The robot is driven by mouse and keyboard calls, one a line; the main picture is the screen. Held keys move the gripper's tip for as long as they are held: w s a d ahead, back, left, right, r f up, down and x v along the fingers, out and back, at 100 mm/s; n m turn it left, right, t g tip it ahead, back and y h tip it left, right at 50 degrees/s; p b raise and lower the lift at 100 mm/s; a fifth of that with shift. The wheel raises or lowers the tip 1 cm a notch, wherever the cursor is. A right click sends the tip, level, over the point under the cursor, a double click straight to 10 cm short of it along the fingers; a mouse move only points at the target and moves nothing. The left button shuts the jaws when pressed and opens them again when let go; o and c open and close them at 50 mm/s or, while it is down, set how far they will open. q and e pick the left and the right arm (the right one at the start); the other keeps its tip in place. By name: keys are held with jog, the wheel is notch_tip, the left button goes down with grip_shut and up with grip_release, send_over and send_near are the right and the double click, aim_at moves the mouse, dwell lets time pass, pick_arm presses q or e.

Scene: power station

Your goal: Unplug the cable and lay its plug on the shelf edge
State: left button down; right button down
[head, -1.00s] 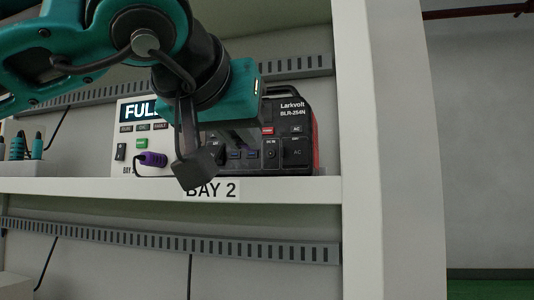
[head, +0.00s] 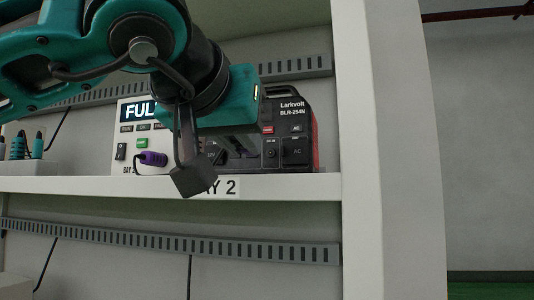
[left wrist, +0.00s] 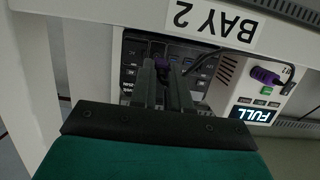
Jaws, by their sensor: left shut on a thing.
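My left gripper (head: 243,150) is at the front of a black Larkvolt power unit (head: 294,128) on the shelf. I cannot tell whether the plug is still seated. A black cable (left wrist: 226,66) runs beside the unit. Another purple plug (head: 153,158) sits in the white charger (head: 127,137), whose screen reads FULL. The shelf edge (head: 285,188) carries a BAY 2 label, partly hidden by my wrist. My right gripper is out of view.
A white upright post (head: 385,150) stands right of the unit. A small grey holder (head: 35,168) with teal-handled items is at the far left. Slotted rails (head: 290,251) run below and behind the shelf. The front edge right of the label is bare.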

pick_arm(q)
jog(key=shift+f+b, duration=0.9)
jog(key=shift+f, duration=0.4)
jog(key=c, duration=1)
grip_release()
